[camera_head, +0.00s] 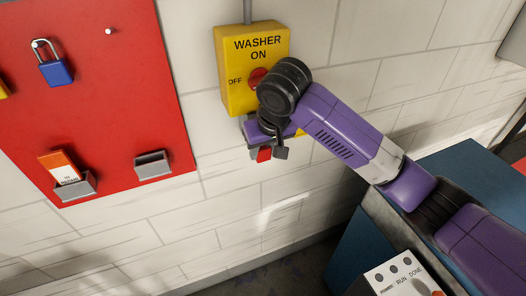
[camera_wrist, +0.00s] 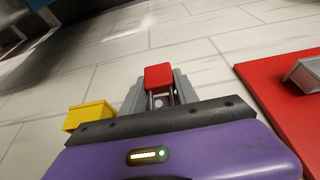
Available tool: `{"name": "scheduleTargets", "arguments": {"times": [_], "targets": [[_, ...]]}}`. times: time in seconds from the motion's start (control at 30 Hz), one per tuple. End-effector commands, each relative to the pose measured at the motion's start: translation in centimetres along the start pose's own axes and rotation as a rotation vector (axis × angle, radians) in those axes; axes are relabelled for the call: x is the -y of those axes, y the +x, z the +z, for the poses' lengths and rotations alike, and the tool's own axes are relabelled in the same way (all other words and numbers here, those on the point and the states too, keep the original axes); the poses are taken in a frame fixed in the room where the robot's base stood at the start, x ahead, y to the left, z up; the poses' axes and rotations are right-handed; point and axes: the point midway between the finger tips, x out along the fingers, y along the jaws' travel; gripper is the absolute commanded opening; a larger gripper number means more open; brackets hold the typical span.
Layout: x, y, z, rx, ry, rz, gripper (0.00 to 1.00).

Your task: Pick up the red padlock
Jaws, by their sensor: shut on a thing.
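The red padlock (camera_wrist: 158,76) is held at the tips of my gripper (camera_wrist: 159,94). Its red body sticks out past the grey fingers and its shackle lies between them. In the head view a small part of the red padlock (camera_head: 264,154) shows below the yellow washer box (camera_head: 238,96), beside dark finger pieces. My gripper (camera_head: 266,150) is shut on it, just under and in front of the box. My wrist hides part of the box and most of the grip. I cannot tell whether the padlock touches the box.
A red board (camera_head: 110,110) hangs on the wall at left. It carries a blue padlock (camera_head: 56,72), an empty pin (camera_head: 108,31), an empty grey holder (camera_head: 153,165) and an orange-and-white tag (camera_head: 63,168) in another holder. A blue machine (camera_head: 465,165) with a control panel (camera_head: 402,274) stands at right.

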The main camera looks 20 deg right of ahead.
Motion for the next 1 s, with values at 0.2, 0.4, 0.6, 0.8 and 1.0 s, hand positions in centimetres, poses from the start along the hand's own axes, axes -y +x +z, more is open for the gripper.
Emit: {"name": "scheduleTargets", "arguments": {"times": [0.2, 0.4, 0.6, 0.8, 1.0], "targets": [[0.0, -0.3, -0.1, -0.001, -0.001, 0.0, 0.0], [0.1, -1.4, -0.1, 0.0, -0.001, -0.003, 0.0], [0.1, -2.5, 2.8, -0.001, -0.001, -0.003, 0.0], [0.0, -4.2, 6.7, -0.002, 0.0, -0.003, 0.0], [-0.2, -6.3, 10.4, -0.004, -0.001, 0.004, 0.0]]}}
